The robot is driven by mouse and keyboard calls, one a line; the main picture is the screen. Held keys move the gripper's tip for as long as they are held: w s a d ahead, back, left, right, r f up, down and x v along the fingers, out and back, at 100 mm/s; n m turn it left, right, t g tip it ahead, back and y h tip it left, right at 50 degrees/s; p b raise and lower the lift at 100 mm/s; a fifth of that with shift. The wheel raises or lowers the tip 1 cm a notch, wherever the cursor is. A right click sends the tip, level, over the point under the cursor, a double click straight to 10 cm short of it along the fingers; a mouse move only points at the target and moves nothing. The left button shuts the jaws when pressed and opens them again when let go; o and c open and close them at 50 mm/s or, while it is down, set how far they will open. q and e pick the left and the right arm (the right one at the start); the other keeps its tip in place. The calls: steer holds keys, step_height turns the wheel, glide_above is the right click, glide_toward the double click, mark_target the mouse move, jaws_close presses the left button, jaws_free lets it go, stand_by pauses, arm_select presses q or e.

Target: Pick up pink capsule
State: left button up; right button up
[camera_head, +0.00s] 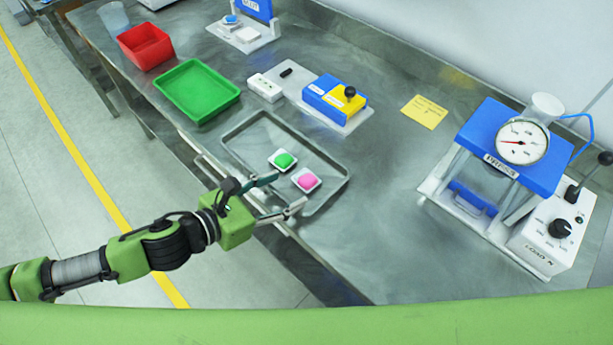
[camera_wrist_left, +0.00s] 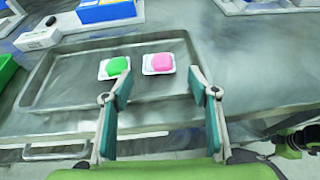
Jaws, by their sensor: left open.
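The pink capsule (camera_head: 307,180) sits on a small white square holder in the grey metal tray (camera_head: 336,193); it also shows in the left wrist view (camera_wrist_left: 162,61). A green capsule (camera_head: 284,160) on a similar white holder lies beside it, to its left in the wrist view (camera_wrist_left: 117,66). My left gripper (camera_head: 284,192) is open and empty at the tray's near edge, short of both capsules. In the wrist view its fingers (camera_wrist_left: 160,98) stand wide apart, and the pink capsule shows between them, farther on. My right gripper is not in view.
A green tray (camera_head: 198,108) and a red bin (camera_head: 145,62) stand to the left. A blue and yellow device (camera_head: 335,98) is behind the tray. A blue press with a dial (camera_head: 515,150) stands at the right. The bench between tray and press is clear.

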mark_target(300, 182)
arm_select(q)
steer(key=shift+p+x, duration=0.6)
steer(key=shift+x, duration=2.15)
steer(key=shift+a+f, duration=0.1)
steer(key=c, duration=0.9)
